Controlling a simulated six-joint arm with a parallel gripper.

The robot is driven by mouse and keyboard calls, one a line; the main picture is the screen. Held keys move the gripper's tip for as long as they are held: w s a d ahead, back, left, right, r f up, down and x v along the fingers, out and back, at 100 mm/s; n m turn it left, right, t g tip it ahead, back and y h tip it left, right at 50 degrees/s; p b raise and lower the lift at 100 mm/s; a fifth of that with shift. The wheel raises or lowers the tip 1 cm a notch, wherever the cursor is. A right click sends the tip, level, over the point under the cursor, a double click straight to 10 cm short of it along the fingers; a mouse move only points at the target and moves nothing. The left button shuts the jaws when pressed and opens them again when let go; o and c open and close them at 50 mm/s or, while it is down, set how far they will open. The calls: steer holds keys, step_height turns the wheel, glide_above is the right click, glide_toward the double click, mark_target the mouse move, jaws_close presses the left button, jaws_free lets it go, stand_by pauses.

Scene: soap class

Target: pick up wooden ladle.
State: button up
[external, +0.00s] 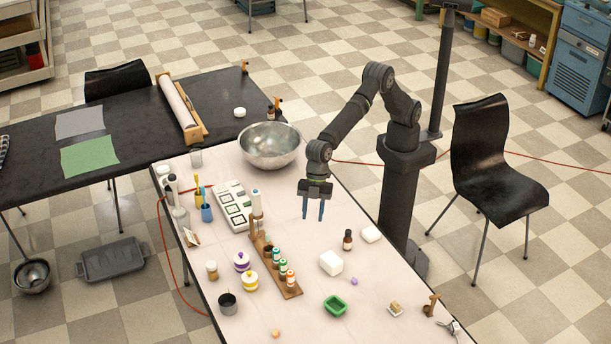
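I cannot pick out a wooden ladle for certain in the external view. A small brown wooden piece (431,304) stands near the table's right front edge, but its shape is too small to tell. My gripper (313,211) points down above the middle of the white table, with its two blue fingers apart and nothing between them. It is to the right of the wooden bottle rack (291,291) and below the steel bowl (270,146) in the picture.
The white table (350,240) holds a mould tray (233,206), a blue cup (206,213), a dark pot (228,304), a white block (331,263), a green dish (335,306) and a dark bottle (347,240). A black table (140,130) adjoins at left. The surface below my gripper is clear.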

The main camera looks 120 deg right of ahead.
steer(key=s+a+n+g, duration=0.1)
steer(key=s+a, duration=0.5)
steer(key=a, duration=0.3)
steer(key=s+a+n, duration=0.2)
steer(key=s+a, duration=0.4)
steer(key=a, duration=0.3)
steer(key=n+g, duration=0.1)
steer(key=n, duration=0.1)
glide_above(429, 311)
steer(key=s+d, duration=0.1)
steer(key=d, duration=0.2)
step_height(429, 311, down, 15)
steer(key=shift+y, duration=0.3)
steer(key=shift+x, duration=3.4)
steer(key=shift+s, duration=0.15)
jaws_close()
